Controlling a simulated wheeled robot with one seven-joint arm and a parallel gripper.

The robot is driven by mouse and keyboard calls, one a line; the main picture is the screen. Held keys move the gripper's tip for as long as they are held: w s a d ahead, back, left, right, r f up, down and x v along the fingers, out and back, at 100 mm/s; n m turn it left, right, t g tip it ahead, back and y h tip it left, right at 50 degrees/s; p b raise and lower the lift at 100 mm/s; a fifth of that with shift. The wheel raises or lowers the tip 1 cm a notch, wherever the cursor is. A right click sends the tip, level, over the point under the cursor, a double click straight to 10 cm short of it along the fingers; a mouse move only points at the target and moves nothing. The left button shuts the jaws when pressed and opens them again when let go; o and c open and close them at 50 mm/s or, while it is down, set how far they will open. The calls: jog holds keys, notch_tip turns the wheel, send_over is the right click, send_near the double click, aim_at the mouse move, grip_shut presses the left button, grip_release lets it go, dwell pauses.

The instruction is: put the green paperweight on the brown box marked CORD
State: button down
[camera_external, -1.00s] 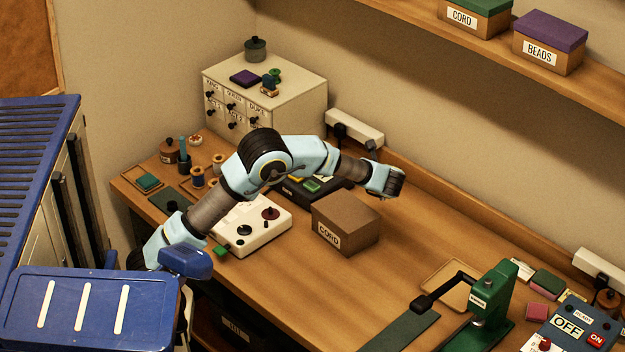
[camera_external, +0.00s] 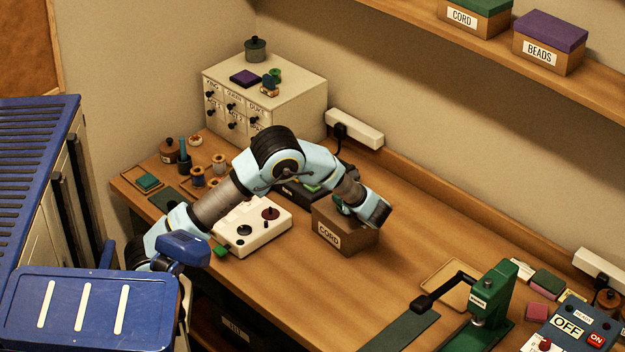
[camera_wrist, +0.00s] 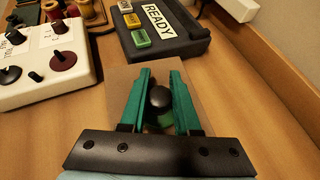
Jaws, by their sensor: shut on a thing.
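The brown box marked CORD (camera_external: 328,235) stands on the table in the middle of the external view. Its plain top also shows in the wrist view (camera_wrist: 122,82), under my fingers. My gripper (camera_wrist: 160,76) has green fingers and is shut on the green paperweight (camera_wrist: 163,121), which has a dark round knob (camera_wrist: 160,96). The paperweight is over the box top; I cannot tell whether it touches it. In the external view my gripper (camera_external: 345,206) is low over the box, and the paperweight cannot be made out there.
A white control panel (camera_external: 270,235) stands left of the box. A dark READY panel (camera_wrist: 175,45) lies behind it. A green press (camera_external: 490,305) and a tan tray (camera_external: 447,291) stand to the right. Another CORD box (camera_external: 462,19), green-lidded, sits on the shelf.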

jog(key=shift+f, duration=0.2)
jog(key=c, duration=0.6)
grip_release()
jog(key=shift+c, duration=0.2)
jog(key=shift+s+r, duration=0.15)
jog(key=shift+r, duration=0.05)
jog(key=b+v, duration=0.3)
jog(key=v, duration=0.8)
jog(key=shift+s+r, duration=0.15)
jog(key=shift+s, duration=0.2)
